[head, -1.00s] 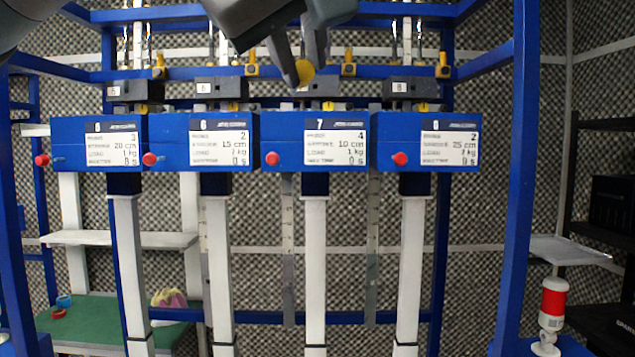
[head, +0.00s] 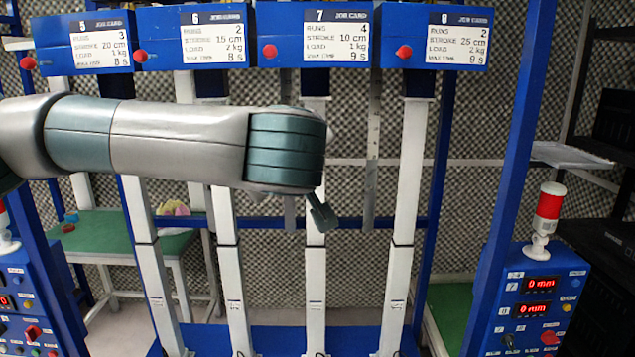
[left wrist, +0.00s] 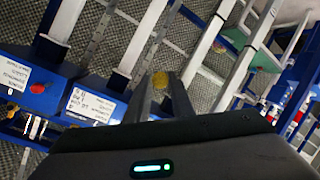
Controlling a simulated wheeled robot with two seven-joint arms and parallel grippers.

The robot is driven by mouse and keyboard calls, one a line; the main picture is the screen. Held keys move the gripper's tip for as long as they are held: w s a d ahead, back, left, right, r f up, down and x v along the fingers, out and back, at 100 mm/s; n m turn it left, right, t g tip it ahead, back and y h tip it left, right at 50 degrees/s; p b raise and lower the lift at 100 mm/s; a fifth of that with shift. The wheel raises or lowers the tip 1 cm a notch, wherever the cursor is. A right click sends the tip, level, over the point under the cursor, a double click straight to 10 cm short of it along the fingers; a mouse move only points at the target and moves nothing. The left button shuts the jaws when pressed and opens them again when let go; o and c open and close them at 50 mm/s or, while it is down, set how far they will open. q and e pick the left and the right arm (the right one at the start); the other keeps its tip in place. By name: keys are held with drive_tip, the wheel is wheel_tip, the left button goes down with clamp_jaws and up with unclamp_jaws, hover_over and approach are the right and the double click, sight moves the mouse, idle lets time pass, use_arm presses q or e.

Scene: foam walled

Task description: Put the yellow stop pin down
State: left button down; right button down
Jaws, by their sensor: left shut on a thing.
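My left gripper (left wrist: 163,92) is shut on the yellow stop pin (left wrist: 160,80). The pin's round yellow head shows between the two fingertips in the left wrist view. In the head view my left arm comes in from the left, below the blue boxes. One finger of the left gripper (head: 321,213) shows past the end of the wrist, in front of the white columns. The pin is hidden there. My right gripper is in neither view.
Blue boxes with job cards, such as number 7 (head: 322,36), cross the top. White columns (head: 402,185) stand below them. A green table (head: 115,238) is behind at the left. A control box (head: 530,300) with a red-and-white lamp (head: 547,215) is at the right.

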use_arm(q)
drive_tip(key=s+a+f+b, duration=0.1)
drive_tip(key=f, duration=1.1)
drive_tip(key=s+f+m+h+b, duration=0.1)
drive_tip(key=s+f, duration=0.1)
drive_tip(key=f, duration=1)
drive_tip(key=shift+a+f+h, duration=0.3)
drive_tip(key=shift+a+f, duration=0.05)
drive_tip(key=shift+s, duration=0.1)
